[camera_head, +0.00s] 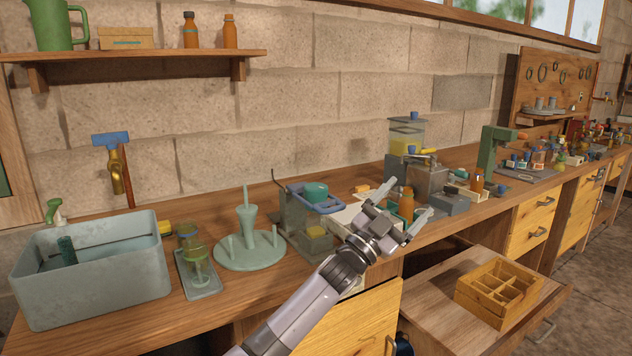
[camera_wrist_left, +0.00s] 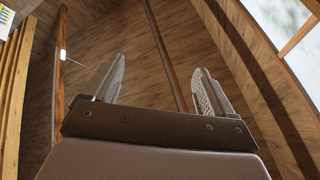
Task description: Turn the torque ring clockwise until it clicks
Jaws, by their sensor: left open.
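My left gripper (camera_head: 409,198) is raised over the front of the workbench in the head view. Its two fingers are spread, with nothing between them in the wrist view (camera_wrist_left: 158,88). An orange-brown bottle (camera_head: 406,204) shows behind the fingers; I cannot tell the distance between them. I cannot make out the torque ring with certainty. A green stand (camera_head: 487,152) with an orange-tipped arm stands farther right along the bench, well away from the gripper. My right gripper is not in view.
A grey basin (camera_head: 95,295) and a pale green pegged stand (camera_head: 250,258) occupy the left bench. An open drawer juts out below, holding a divided wooden crate (camera_head: 484,306). The wrist view shows a plank ceiling (camera_wrist_left: 140,45).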

